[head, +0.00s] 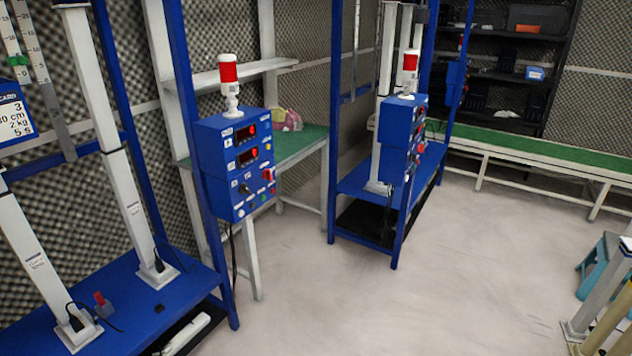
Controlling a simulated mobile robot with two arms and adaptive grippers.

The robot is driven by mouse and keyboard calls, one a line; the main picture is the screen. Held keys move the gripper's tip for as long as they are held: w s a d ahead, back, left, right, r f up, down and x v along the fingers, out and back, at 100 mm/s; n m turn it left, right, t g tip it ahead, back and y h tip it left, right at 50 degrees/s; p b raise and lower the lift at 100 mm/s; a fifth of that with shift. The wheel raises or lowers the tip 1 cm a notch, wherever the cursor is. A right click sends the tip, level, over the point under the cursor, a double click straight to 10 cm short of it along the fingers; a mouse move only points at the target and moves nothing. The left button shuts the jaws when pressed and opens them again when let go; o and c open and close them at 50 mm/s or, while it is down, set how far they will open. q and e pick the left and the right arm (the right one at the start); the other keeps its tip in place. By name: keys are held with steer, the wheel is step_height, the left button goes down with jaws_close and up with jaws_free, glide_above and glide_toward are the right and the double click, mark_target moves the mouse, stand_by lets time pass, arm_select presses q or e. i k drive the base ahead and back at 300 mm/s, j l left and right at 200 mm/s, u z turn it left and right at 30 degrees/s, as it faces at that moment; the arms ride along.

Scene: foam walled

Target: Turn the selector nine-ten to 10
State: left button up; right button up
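A blue control box (235,165) hangs on the blue frame near the middle left. It has two lit red displays, a dark selector-like knob (245,189) at lower left, and red, yellow and green buttons. A second blue control box (402,140) stands farther right, turned at an angle; its small controls are hard to make out. The labels on both boxes are too small to read, so I cannot tell which knob is the selector nine-ten or where it points. Neither of my grippers is in view.
A blue platform (190,293) with white posts stands at lower left. Red-and-white lamps top both boxes. Green-topped tables (297,147) stand behind, and a blue-green stool (597,266) is at right. The grey floor (420,290) in the middle is clear.

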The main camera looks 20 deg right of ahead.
mark_target(243, 188)
steer(key=z, duration=0.25)
steer(key=i, duration=0.35)
steer(key=i+l+u, duration=0.1)
steer(key=i+l, duration=0.3)
steer(key=l, duration=0.2)
steer(key=i+u, duration=0.05)
